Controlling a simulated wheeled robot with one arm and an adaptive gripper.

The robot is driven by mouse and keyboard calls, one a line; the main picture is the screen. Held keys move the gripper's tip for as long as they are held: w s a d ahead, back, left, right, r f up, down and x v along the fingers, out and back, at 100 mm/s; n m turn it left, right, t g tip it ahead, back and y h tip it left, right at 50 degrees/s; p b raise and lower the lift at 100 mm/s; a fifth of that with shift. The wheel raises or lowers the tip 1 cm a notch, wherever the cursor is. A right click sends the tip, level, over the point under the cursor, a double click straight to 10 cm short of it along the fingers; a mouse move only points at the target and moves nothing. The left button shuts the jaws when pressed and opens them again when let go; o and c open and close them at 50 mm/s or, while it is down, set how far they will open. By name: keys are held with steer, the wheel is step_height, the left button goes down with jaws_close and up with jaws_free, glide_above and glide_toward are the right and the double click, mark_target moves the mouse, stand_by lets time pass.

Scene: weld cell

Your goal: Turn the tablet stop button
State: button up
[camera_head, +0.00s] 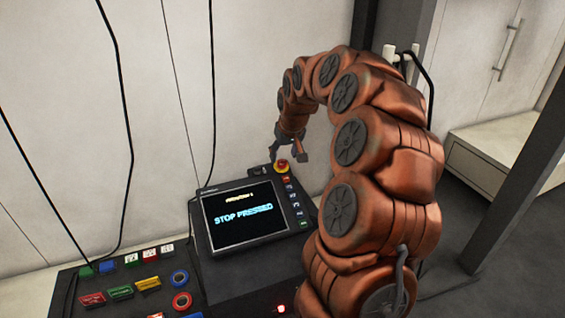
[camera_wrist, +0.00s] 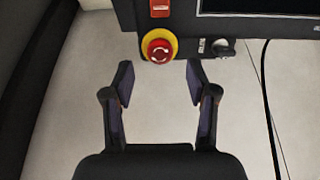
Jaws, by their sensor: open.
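The tablet (camera_head: 244,217) stands on the console with its screen reading "STOP PRESSED". Its red stop button (camera_head: 282,165) on a yellow ring is at the tablet's upper right corner. In the wrist view the stop button (camera_wrist: 159,50) shows white arrow marks and lies just beyond the fingertips, near the line between them. My gripper (camera_head: 291,151) is open and empty, close to the button in the head view. In the wrist view both fingers of my gripper (camera_wrist: 160,80) are spread apart, and neither appears to touch the button.
A console panel (camera_head: 120,270) with several coloured buttons and switches is at lower left. Black cables (camera_head: 128,130) hang in front of the pale wall panels. A dark key-like switch (camera_wrist: 222,47) sits right of the stop button. A dark post (camera_head: 520,150) stands at right.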

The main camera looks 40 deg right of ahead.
mark_target(283, 162)
steer(key=shift+x, duration=1.9)
steer(key=shift+c, duration=0.3)
jaws_close()
steer(key=shift+m, duration=0.3)
steer(key=m, duration=0.3)
steer(key=shift+r, duration=0.1)
steer(key=shift+s+m+y+p, duration=0.1)
steer(key=shift+m+y+p, duration=0.2)
steer(key=shift+m+p, duration=0.95)
steer(key=shift+m+b, duration=0.5)
steer(key=shift+m, duration=0.05)
